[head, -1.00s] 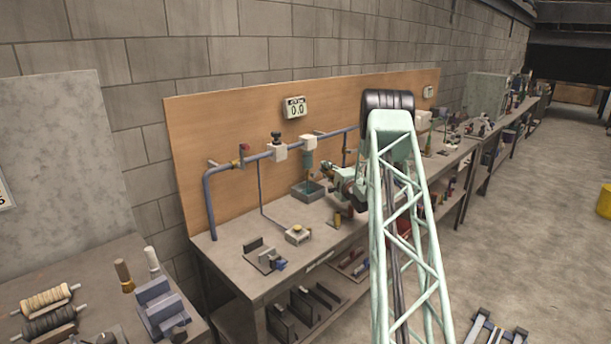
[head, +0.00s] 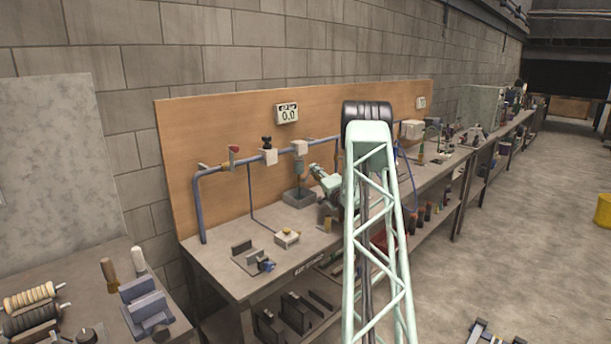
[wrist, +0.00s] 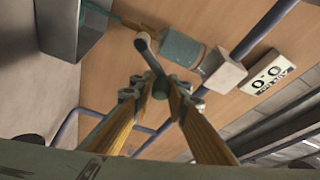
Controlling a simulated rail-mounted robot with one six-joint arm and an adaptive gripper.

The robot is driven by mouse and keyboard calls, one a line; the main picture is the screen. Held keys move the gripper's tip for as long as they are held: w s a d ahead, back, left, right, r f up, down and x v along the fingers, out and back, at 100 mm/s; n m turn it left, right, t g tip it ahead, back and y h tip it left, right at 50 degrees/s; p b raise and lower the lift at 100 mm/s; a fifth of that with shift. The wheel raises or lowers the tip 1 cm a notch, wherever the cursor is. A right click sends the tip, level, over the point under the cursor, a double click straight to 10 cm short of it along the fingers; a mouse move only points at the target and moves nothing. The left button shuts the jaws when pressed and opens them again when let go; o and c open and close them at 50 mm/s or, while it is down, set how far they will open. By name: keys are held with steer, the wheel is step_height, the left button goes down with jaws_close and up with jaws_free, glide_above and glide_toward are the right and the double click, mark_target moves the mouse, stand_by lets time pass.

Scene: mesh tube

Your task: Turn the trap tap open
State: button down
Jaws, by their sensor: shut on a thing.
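The trap (head: 299,167) is a small teal cylinder hanging under a white block on the blue pipe, above a grey tray. It also shows in the wrist view (wrist: 183,48). The trap tap (wrist: 150,57) is a grey bar-like handle beside the teal cylinder, lying slanted in the wrist view. My gripper (wrist: 156,88) has its two fingers on either side of the tap handle's near end and is shut on it. In the head view my gripper (head: 314,171) is small, just right of the trap, and the tap there is too small to make out.
The grey tray (head: 299,199) stands on the bench below the trap. The blue pipe (head: 205,210) runs along the wooden board with a red-handled valve (head: 234,150). A display (head: 287,114) reads 0.0. My arm's lattice link covers the bench's middle.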

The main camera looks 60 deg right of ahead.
steer(key=shift+a+f, duration=0.1)
steer(key=shift+a, duration=0.05)
steer(key=c, duration=2.5)
jaws_free()
steer(key=shift+w+a, duration=0.1)
steer(key=shift+w, duration=0.05)
steer(key=shift+c, duration=0.2)
steer(key=shift+s, duration=0.3)
steer(key=shift+s, duration=0.15)
steer(key=v, duration=1.1)
steer(key=shift+a, duration=0.2)
